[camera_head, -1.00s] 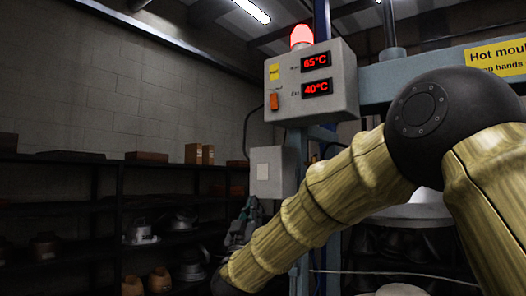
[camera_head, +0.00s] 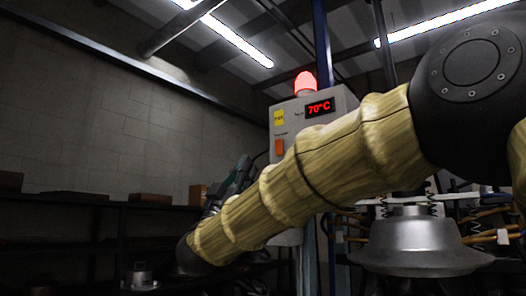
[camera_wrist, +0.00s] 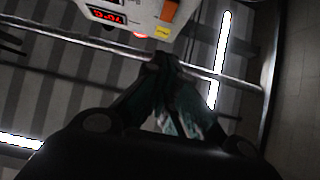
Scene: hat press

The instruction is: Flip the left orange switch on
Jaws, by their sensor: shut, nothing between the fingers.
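A grey control box (camera_head: 287,107) hangs at the centre of the head view, with a red display reading 70°C and a yellow label. One orange switch (camera_head: 279,147) shows on its front at the left; it also shows in the wrist view (camera_wrist: 169,11) at the top. My arm covers the lower right of the box. My gripper (camera_head: 244,163) is just left of the box and a little below the switch, apart from it in the picture. In the wrist view my gripper (camera_wrist: 165,60) is shut and empty, its tips pointing towards the box.
A red lamp (camera_head: 305,83) glows on top of the box. A blue post (camera_head: 321,45) stands behind it. A metal press part (camera_head: 420,247) with hoses is at the lower right. Dark shelves (camera_head: 90,225) with blocks line the left wall.

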